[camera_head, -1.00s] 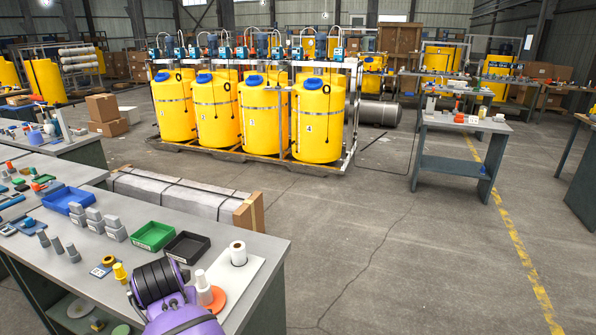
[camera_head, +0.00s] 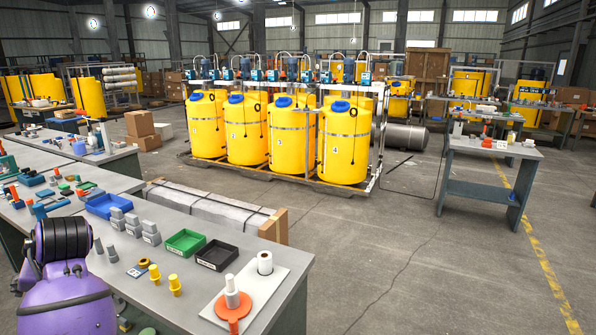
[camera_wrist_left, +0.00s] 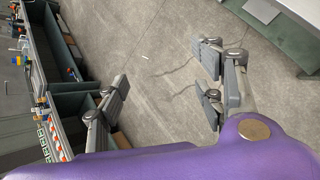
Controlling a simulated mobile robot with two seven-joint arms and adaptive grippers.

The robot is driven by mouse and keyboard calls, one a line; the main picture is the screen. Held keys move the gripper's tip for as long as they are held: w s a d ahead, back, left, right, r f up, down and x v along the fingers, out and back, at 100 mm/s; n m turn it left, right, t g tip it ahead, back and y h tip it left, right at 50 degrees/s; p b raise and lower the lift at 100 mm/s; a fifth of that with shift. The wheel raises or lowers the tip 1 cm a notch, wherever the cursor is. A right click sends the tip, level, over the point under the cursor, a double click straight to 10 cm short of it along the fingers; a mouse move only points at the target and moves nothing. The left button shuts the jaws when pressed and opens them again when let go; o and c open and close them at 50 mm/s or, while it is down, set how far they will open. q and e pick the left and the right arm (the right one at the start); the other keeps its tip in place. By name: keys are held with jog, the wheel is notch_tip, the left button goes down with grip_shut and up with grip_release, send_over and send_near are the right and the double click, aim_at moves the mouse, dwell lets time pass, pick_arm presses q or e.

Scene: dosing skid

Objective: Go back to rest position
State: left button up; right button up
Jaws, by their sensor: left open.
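My left arm (camera_head: 65,270), purple with dark rings, is at the lower left of the head view, in front of the near bench. My left gripper (camera_wrist_left: 164,90) shows in the left wrist view with its grey fingers spread wide and nothing between them. Bare concrete floor lies behind the fingers there. The left gripper's fingers cannot be made out in the head view. My right arm and gripper are in neither view.
The near bench (camera_head: 200,302) holds a blue tray (camera_head: 109,205), a green tray (camera_head: 185,242), a black tray (camera_head: 216,254), grey and yellow fittings, and an orange disc (camera_head: 233,306) bearing a white part. Yellow tanks (camera_head: 345,143) stand beyond. Floor right of the bench is clear.

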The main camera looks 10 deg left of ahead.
pick_arm(q)
jog(key=s+a+r+n+y, duration=0.1)
jog(key=s+a+r+y, duration=0.1)
jog(key=a+r, duration=0.4)
jog(key=s+a+r+y, duration=0.2)
jog(key=a+r, duration=0.1)
jog(key=r, duration=0.5)
jog(key=w+d+f+m+t, duration=0.2)
jog(key=w+f+m, duration=0.1)
jog(key=f+m, duration=0.6)
jog(key=w+d+f+m+t, duration=0.15)
jog(key=w+f+m, duration=0.25)
jog(key=f+m, duration=0.5)
jog(key=s+d+f+m+t+h, duration=0.1)
jog(key=d+f+m+h, duration=0.1)
jog(key=d+f+m, duration=0.35)
jog(key=s+d+f+m+t+h, duration=0.2)
jog(key=d+f+m, duration=0.1)
jog(key=f+m, duration=0.6)
jog(key=s+d+f+m+g+h, duration=0.1)
jog(key=s+d+f+m+h, duration=0.7)
jog(key=s+d+f+m, duration=1.05)
jog(key=d+f+n+t, duration=0.1)
jog(key=d+n, duration=0.6)
jog(key=d, duration=0.8)
jog(key=shift+w+d+n+h, duration=0.15)
jog(key=shift+d+n+h, duration=0.15)
jog(key=shift+n, duration=0.1)
jog(key=shift+f, duration=0.1)
